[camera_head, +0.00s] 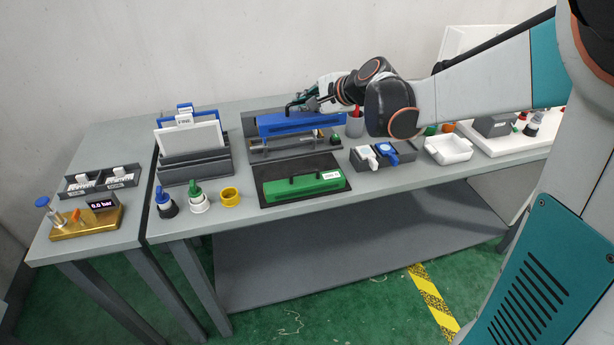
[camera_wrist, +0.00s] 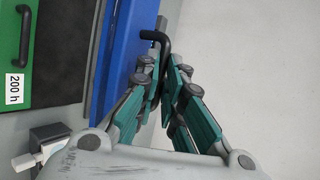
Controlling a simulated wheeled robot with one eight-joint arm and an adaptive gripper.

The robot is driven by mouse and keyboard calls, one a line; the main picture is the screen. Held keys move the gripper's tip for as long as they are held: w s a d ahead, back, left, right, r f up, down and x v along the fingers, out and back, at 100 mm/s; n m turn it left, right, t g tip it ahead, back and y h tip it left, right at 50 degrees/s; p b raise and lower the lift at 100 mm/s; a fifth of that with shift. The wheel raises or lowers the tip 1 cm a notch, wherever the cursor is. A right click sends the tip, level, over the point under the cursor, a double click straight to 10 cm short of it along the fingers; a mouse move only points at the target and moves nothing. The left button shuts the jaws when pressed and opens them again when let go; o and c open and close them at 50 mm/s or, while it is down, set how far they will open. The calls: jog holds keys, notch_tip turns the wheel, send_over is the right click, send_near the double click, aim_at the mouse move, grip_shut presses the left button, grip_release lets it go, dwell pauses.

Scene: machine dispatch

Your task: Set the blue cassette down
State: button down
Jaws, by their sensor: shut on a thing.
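The blue cassette (camera_head: 290,124) is a long blue bar with a black handle. It is over the grey metal fixture (camera_head: 262,154) at the back of the bench; I cannot tell whether it touches it. My gripper (camera_head: 306,101) is shut on the cassette's black handle. In the wrist view, my gripper (camera_wrist: 163,75) closes around the handle (camera_wrist: 155,36), and the blue cassette (camera_wrist: 125,50) runs along its left side. The fingers hide part of the handle.
A green cassette (camera_head: 305,184) lies on a dark mat (camera_head: 331,163) in front of the fixture. A dark holder with white and blue parts (camera_head: 372,165) and a white tray (camera_head: 448,149) stand at right. A grey rack with upright cards (camera_head: 193,164) stands at left.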

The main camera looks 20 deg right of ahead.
notch_tip(320, 180, down, 18)
jog(key=b, duration=0.6)
jog(key=shift+w+f, duration=0.15)
jog(key=shift+f, duration=0.05)
jog(key=shift+f, duration=0.2)
jog(key=c, duration=2)
grip_release()
jog(key=shift+r, duration=0.2)
jog(key=shift+s+d+r, duration=0.15)
jog(key=shift+s+r, duration=0.05)
jog(key=shift+s, duration=0.05)
jog(key=p+v, duration=0.3)
jog(key=v, duration=0.8)
jog(key=shift+s, duration=0.1)
